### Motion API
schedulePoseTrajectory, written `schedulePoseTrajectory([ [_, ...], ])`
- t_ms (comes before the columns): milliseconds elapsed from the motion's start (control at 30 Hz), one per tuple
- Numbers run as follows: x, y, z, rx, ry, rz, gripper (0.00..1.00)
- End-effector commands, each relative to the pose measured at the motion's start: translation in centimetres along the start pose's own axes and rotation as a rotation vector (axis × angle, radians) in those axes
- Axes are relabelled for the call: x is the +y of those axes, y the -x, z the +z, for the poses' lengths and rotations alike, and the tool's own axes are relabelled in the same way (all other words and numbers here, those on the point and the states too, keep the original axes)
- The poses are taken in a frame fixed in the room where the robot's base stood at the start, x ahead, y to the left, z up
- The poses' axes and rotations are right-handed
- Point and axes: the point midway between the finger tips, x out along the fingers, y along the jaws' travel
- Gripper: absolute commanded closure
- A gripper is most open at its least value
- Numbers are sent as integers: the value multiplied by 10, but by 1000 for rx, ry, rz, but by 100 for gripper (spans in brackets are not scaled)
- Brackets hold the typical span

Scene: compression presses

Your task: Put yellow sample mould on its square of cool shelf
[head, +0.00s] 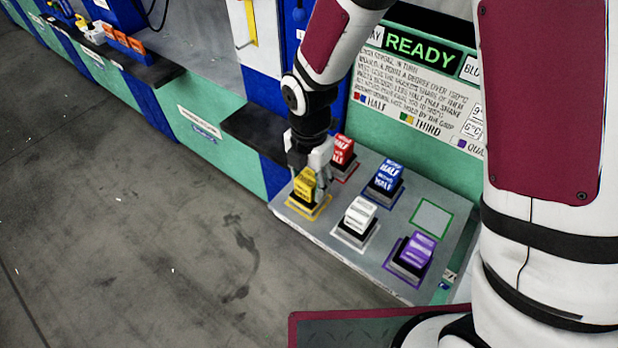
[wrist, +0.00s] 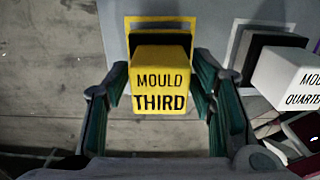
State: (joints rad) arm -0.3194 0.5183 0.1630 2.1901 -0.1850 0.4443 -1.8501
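The yellow sample mould (head: 304,186) stands at the left front of the grey shelf, within or just over the yellow-outlined square (head: 323,208). In the wrist view the yellow mould (wrist: 160,80), lettered "MOULD THIRD", is between my fingers, with its black body behind the label. My gripper (head: 308,172) reaches down over the mould. In the wrist view my fingers (wrist: 162,75) lie along its left and right sides, tips very close to it. Whether they press on it, I cannot tell. Its underside is hidden.
A red mould (head: 342,150), a blue mould (head: 388,175), a white mould (head: 360,214) and a purple mould (head: 415,250) stand close by on the shelf (head: 305,228). The green-outlined square (head: 432,217) is empty. A green panel with a READY display (head: 420,50) rises behind.

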Motion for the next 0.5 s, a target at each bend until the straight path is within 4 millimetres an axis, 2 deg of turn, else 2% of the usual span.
schedulePoseTrajectory([
  [333,0,2,0,0,0,0,42],
  [500,1,21,1,-1,-1,4,42],
])
